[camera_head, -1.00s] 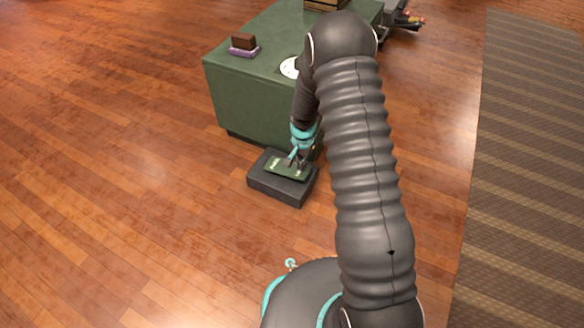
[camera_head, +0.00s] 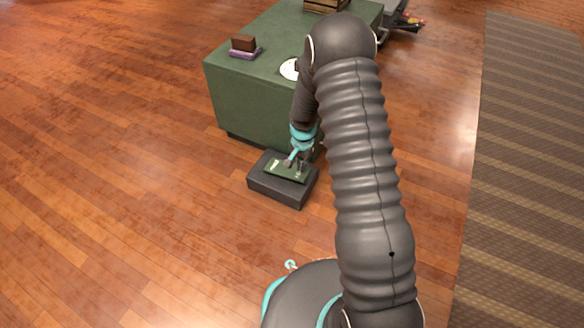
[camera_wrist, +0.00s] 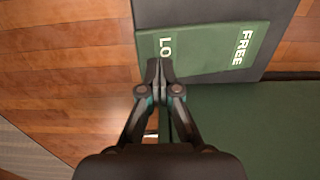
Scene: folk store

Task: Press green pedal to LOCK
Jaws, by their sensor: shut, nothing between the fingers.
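The green pedal (camera_head: 285,171) lies on a dark grey base (camera_head: 283,193) on the floor, in front of the green counter. In the wrist view the pedal (camera_wrist: 215,50) shows the word FREE at its right end and the letters LO at its left end, the rest hidden by my gripper. My gripper (camera_wrist: 160,64) is shut and empty. Its fingertips overlap the LO end of the pedal in the wrist view. In the head view my gripper (camera_head: 296,163) is at the pedal. I cannot tell whether the tips touch it.
A green counter (camera_head: 240,100) stands right behind the base. It bears a brown block on a purple piece (camera_head: 244,47), a round white dial (camera_head: 290,68) and a wooden crate (camera_head: 325,5). A striped rug (camera_head: 530,170) lies at right. Wooden floor at left is clear.

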